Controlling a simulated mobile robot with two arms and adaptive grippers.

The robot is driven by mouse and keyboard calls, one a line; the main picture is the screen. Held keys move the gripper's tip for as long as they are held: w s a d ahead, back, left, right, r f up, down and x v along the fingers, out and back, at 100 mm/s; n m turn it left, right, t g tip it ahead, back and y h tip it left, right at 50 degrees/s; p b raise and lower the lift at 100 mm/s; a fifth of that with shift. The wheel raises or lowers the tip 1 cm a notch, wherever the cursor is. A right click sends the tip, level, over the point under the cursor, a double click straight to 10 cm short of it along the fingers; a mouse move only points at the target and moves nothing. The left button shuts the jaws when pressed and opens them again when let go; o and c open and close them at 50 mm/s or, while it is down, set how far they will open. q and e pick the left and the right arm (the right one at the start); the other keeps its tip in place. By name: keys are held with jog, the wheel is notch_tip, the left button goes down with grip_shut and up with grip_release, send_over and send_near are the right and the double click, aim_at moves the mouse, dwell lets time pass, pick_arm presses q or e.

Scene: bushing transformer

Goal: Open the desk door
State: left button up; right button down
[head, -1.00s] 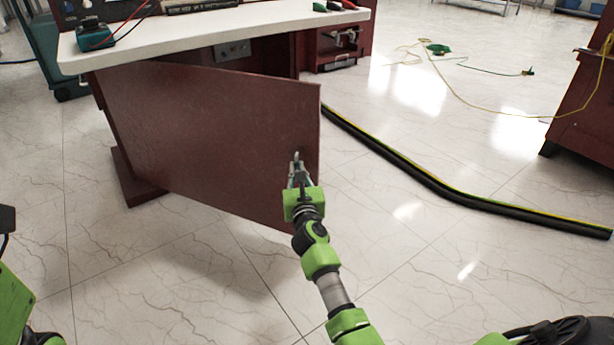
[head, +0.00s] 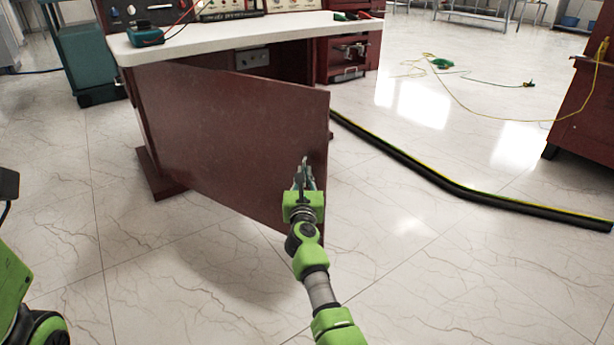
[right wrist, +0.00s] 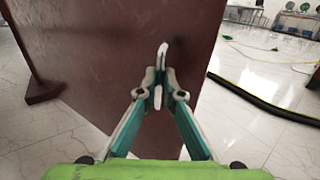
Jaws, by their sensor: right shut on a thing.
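The dark red desk door (head: 225,135) stands swung out from under the white desk top (head: 240,38), its free edge toward me on the right. Part of the dark opening behind it shows. My right gripper (head: 304,175) is at the door's face near its free edge, shut on the door handle. In the right wrist view the handle (right wrist: 162,60) is a small pale upright piece, with my gripper's fingertips (right wrist: 158,88) closed around its lower part; the fingers cover some of it. The door (right wrist: 100,60) also fills much of that view. My left gripper is out of view.
A black cable cover with a yellow-green stripe (head: 440,183) lies on the floor to the right. A red cabinet (head: 582,95) stands at the far right, with a yellow cord (head: 480,112) near it. The tiled floor in front of the door is clear.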

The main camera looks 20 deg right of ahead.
jog(key=shift+w+a+r+y, duration=0.1)
jog(key=shift+w+a+y, duration=0.05)
jog(key=shift+a, duration=0.3)
jog(key=shift+w+a+r+y, duration=0.1)
jog(key=shift+a+y, duration=0.05)
jog(key=shift+a, duration=0.3)
jog(key=c, duration=2.5)
grip_release()
jog(key=o, duration=0.3)
jog(key=shift+w+a+f, duration=0.1)
jog(key=shift+w+a, duration=0.1)
jog(key=shift+a, duration=0.1)
jog(key=shift+o, duration=0.2)
jog(key=shift+s+d, duration=0.2)
jog(key=shift+d, duration=0.2)
